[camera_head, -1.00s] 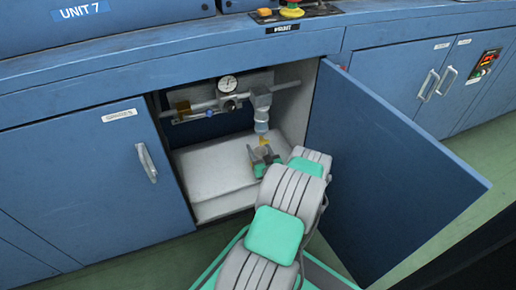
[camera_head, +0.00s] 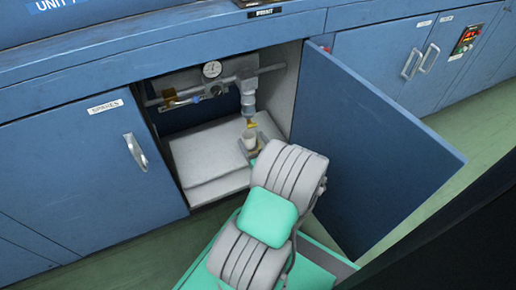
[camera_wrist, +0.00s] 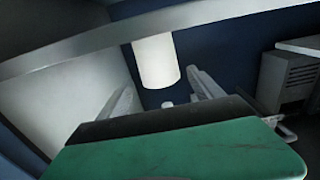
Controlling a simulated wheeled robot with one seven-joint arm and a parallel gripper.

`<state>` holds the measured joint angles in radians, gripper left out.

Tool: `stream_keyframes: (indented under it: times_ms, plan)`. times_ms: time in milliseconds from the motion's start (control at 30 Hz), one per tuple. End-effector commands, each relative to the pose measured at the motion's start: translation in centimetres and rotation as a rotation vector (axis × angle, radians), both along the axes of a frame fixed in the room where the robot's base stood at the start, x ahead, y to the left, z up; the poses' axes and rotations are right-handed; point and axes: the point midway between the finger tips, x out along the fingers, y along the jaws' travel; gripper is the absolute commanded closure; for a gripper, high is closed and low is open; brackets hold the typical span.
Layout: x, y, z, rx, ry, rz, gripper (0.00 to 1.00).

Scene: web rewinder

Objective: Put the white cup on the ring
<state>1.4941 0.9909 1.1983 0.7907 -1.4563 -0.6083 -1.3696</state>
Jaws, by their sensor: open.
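The white cup (camera_head: 249,140) shows small inside the open cabinet, below the hanging filter bowl and its yellow tip. In the wrist view a plain white cylinder, which looks like the cup (camera_wrist: 156,62), appears between and beyond the two pale fingers. My gripper (camera_head: 254,152) is at the cup in the head view, partly hidden by my arm. In the wrist view my gripper (camera_wrist: 164,88) is open, its fingers apart on either side of the cylinder. I cannot tell whether they touch the cup. I cannot make out the ring for certain.
A pressure gauge (camera_head: 212,69) and pipework cross the cabinet's back. The open blue door (camera_head: 375,150) stands close to the right of my arm. A closed door with a handle (camera_head: 136,151) is on the left.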

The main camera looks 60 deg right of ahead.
Motion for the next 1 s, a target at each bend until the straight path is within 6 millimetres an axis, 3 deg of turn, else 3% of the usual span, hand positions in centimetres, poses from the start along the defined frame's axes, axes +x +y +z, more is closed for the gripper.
stream_keyframes:
  times_ms: [200, 400, 1000]
  plan:
    - [-3.0, 1.6, 0.3, -0.002, 0.0, -0.004, 0.24]
    - [-4.6, 2.6, 0.2, 0.0, 0.0, -0.002, 0.24]
    - [-5.0, 3.0, 0.0, 0.0, 0.0, 0.0, 0.24]
